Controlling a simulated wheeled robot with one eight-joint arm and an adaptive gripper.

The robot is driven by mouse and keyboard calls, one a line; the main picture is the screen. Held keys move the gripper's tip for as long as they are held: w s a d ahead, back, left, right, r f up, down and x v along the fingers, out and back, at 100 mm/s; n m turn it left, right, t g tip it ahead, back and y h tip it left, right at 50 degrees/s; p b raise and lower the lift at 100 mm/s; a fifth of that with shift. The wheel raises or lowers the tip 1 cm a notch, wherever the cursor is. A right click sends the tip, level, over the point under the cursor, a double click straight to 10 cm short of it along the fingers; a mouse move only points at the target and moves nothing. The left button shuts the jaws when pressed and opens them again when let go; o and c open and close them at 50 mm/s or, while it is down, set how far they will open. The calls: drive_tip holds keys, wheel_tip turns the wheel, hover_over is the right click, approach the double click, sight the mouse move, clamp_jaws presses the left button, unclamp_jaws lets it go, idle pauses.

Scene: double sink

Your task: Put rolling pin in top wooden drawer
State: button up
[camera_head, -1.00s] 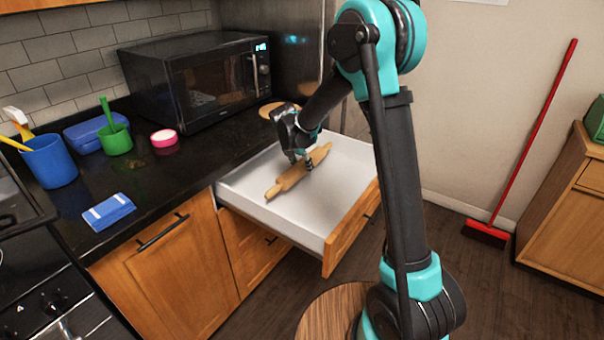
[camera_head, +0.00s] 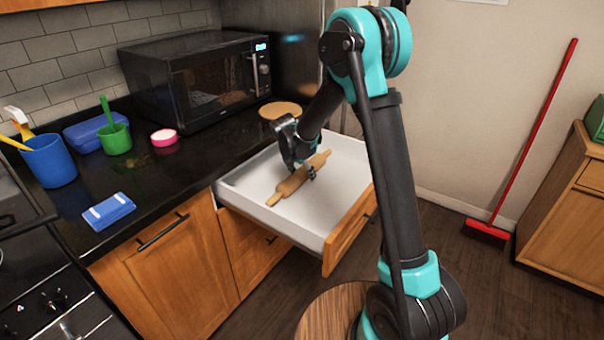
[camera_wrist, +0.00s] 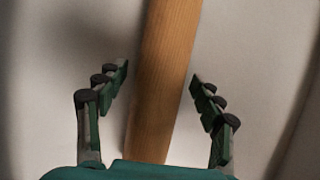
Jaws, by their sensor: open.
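The wooden rolling pin (camera_head: 289,186) is in the open top wooden drawer (camera_head: 331,208), lying diagonally over its white bottom. In the wrist view the pin (camera_wrist: 165,75) runs between the spread fingers of my gripper (camera_wrist: 160,95), with gaps on both sides. In the head view my gripper (camera_head: 303,168) is open, low inside the drawer and around the pin's middle. The gripper hides part of the pin, and I cannot tell the exact gap between pin and drawer bottom.
A black microwave (camera_head: 200,80) stands on the dark counter (camera_head: 170,185) behind the drawer. A blue sponge (camera_head: 109,211), a blue cup (camera_head: 49,161) and a green cup (camera_head: 117,139) are at the left. A red broom (camera_head: 535,140) leans on the wall at the right.

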drive_tip(key=v, duration=1.2)
drive_tip(key=shift+s, duration=0.1)
idle(1.0)
